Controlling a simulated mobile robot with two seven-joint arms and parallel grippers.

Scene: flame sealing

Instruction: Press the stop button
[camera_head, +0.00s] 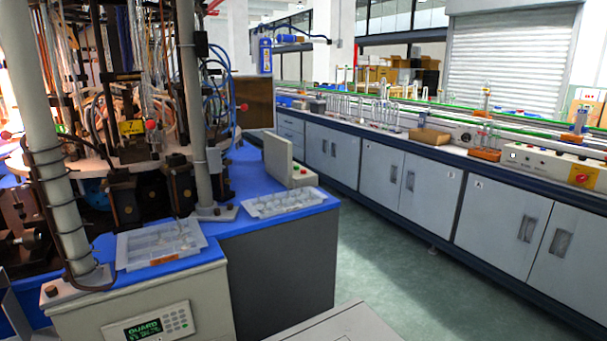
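No button that I can read as marked stop shows in the head view. A small grey control box (284,162) with an upright back stands on the blue-topped bench, with tiny buttons on its low front part. A cream control panel (553,167) on the right-hand bench carries a red knob or button (582,178) on a yellow patch. A keypad panel (160,324) with a green display reading "GUARD" is on the front of the machine at bottom left. Neither of my grippers is in view.
The machine has tall grey posts (187,90). Two clear trays, one near the machine (128,252) and one further right (257,212), lie on the blue top. A long cabinet bench (427,190) with glassware runs along the right. Green floor (400,280) between them is clear.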

